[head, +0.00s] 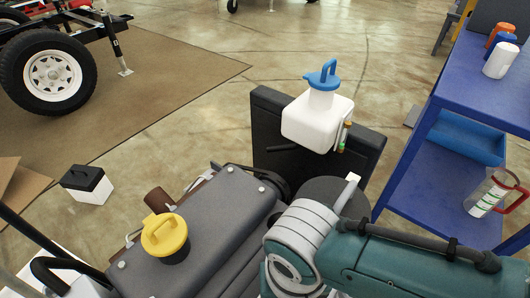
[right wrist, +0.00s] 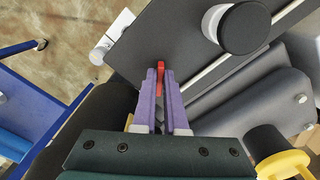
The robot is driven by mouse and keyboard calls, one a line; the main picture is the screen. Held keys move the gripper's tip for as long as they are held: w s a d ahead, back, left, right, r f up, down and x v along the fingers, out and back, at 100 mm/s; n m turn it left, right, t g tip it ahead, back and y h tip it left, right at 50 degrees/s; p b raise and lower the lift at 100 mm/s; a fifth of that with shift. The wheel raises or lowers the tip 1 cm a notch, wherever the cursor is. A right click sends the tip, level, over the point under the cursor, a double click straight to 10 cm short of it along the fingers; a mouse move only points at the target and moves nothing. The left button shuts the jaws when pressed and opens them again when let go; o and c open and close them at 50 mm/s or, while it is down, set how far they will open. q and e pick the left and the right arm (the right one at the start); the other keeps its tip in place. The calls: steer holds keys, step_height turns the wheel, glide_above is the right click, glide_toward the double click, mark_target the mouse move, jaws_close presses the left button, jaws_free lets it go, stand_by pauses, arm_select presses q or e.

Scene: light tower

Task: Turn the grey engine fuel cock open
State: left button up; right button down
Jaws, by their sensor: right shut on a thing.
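The grey engine (head: 225,220) fills the lower middle of the head view; its grey body (right wrist: 265,100) also shows in the right wrist view. In that view a small red lever (right wrist: 160,68), which looks like the fuel cock's handle, stands between the tips of my right gripper (right wrist: 160,76). The purple fingers are shut on the lever. The cock's body is hidden behind the fingers. In the head view my right arm covers the gripper and the cock. My left gripper is not in view.
A yellow cap (head: 164,234) sits on the engine. A white bottle with a blue cap (head: 318,110) stands by a black upright panel (head: 270,112). A blue shelf cart (head: 425,175) is at the right. A black-and-white box (head: 88,184) lies on the floor at the left.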

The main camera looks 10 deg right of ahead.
steer(key=n, duration=0.4)
steer(key=shift+d+n+p, duration=0.1)
steer(key=shift+n+p, duration=0.2)
steer(key=shift+p, duration=0.05)
steer(key=shift+d+n, duration=0.15)
steer(key=shift+n, duration=2.45)
steer(key=c, duration=1)
jaws_free()
steer(key=shift+o, duration=0.2)
